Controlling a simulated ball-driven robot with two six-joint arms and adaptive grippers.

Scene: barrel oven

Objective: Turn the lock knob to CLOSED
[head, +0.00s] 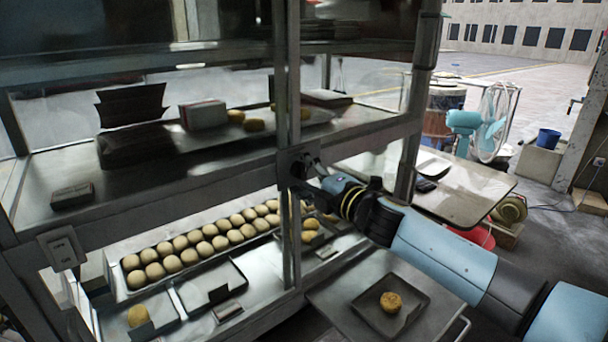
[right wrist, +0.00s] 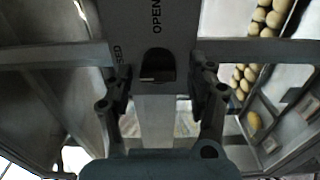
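The lock knob (right wrist: 158,65) is a small dark knob on a grey plate (right wrist: 178,25) in the right wrist view. OPEN is printed above it in that view, and the letters SED show to its left, partly covered by a finger. I cannot tell for sure which word the knob points to. My right gripper (right wrist: 161,78) is open, with one finger on each side of the knob and a visible gap on both sides. In the head view my right gripper (head: 312,182) is at the lock plate (head: 297,158) on the cabinet's middle post, and the knob is hidden. My left gripper is not in view.
The glass-fronted cabinet holds a tray of several round buns (head: 190,248) on its lower shelf. A small tray with one bun (head: 391,301) stands on a table in front, below my right arm. A wooden-topped table (head: 470,195) is behind the arm.

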